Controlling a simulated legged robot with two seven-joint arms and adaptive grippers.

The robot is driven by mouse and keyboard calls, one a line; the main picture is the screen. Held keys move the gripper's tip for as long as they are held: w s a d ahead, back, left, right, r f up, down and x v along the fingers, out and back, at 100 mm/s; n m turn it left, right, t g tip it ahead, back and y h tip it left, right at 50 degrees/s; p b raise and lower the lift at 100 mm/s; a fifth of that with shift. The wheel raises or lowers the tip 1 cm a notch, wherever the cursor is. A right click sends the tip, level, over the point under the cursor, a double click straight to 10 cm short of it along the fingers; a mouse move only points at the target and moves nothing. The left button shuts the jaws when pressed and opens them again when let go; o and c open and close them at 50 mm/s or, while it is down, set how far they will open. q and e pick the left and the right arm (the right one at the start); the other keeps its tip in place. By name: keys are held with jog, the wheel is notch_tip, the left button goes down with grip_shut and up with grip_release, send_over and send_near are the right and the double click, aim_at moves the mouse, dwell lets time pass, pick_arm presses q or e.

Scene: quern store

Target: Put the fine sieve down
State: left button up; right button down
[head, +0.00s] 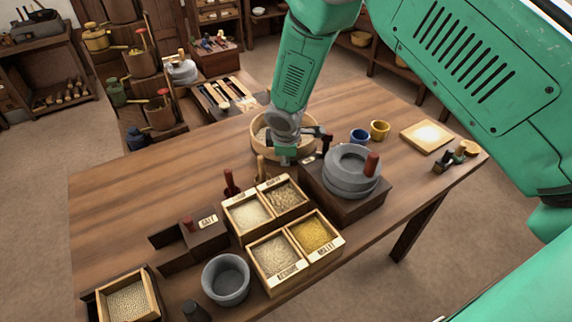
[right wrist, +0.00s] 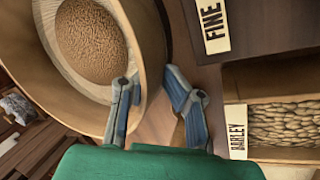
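The fine sieve is a round, pale wooden sieve (head: 257,137) that appears to rest on the table behind the grain boxes. In the right wrist view the sieve (right wrist: 151,40) fills the upper left, with a heap of brown grain on its mesh. My right gripper (head: 286,154) is at the sieve's near rim. In the right wrist view my right gripper (right wrist: 149,80) has its fingers apart, one inside the rim and one outside, with a gap beside the outer finger. A FINE label (right wrist: 213,25) is on dark wood beside the sieve. My left gripper is not in view.
A stone quern (head: 350,172) stands on a dark block right of the sieve. Labelled grain boxes (head: 246,215) and a grey bowl (head: 226,280) stand nearer. Blue (head: 359,136) and yellow (head: 380,130) cups are behind the quern. The table's left part (head: 150,180) is clear.

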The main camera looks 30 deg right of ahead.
jog(key=shift+a+f, duration=0.2)
jog(key=shift+f, duration=0.35)
jog(key=shift+a+f, duration=0.15)
jog(key=shift+f, duration=0.4)
jog(key=shift+d, duration=0.2)
jog(key=c, duration=1.7)
grip_release()
jog(key=shift+s+d+f, duration=0.1)
jog(key=shift+d, duration=0.15)
jog(key=shift+a, duration=0.15)
